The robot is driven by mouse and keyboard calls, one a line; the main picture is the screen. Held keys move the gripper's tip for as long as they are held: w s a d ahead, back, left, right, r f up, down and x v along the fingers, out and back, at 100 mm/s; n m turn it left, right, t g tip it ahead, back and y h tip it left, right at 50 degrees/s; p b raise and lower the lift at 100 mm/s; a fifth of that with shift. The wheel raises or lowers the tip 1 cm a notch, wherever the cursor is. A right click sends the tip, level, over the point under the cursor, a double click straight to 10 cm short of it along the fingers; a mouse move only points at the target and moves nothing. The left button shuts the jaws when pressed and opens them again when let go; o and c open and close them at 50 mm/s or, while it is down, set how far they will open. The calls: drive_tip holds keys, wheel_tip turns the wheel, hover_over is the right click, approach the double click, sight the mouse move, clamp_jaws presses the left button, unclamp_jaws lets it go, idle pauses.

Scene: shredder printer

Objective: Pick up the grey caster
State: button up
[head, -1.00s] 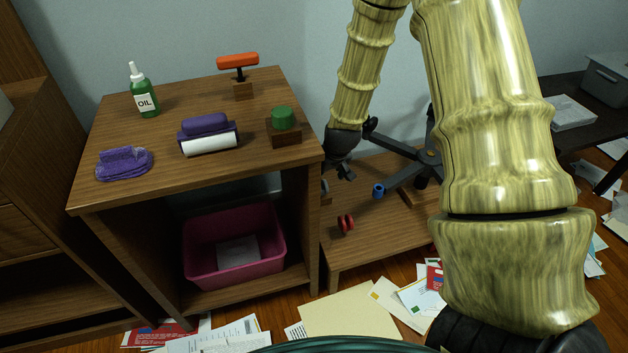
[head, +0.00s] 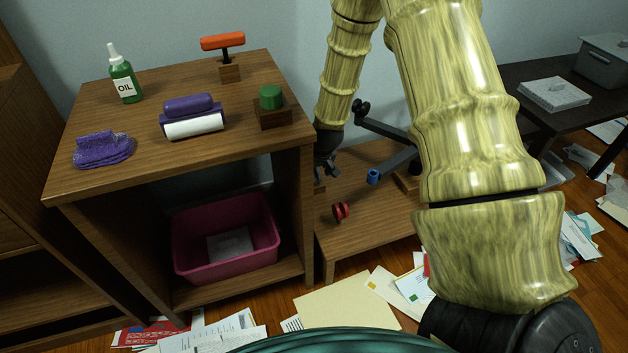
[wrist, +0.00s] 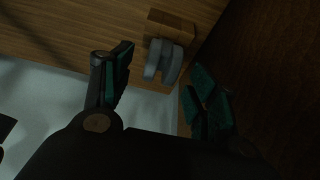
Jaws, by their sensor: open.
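The grey caster (wrist: 163,61) shows in the wrist view as a pair of pale grey wheels beside a small wooden block (wrist: 172,25) on a wooden surface. My gripper (wrist: 160,82) is open, with one dark teal-padded finger on each side of the caster's line. The caster is just ahead of the gap between the fingertips, and nothing is held. In the head view my gripper (head: 327,166) is low beside the cabinet's right side, above the low wooden table (head: 355,238). The caster cannot be made out clearly there.
The wooden cabinet (head: 293,215) stands close to my gripper's left. A red caster (head: 341,211) and a blue caster (head: 373,177) are on the low table, near a dark star-shaped base (head: 400,163). Papers (head: 350,300) litter the floor.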

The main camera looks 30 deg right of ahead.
drive_tip(key=shift+x, duration=0.95)
drive_tip(key=shift+r, duration=0.1)
drive_tip(key=c, duration=1.1)
drive_tip(key=shift+c, duration=0.2)
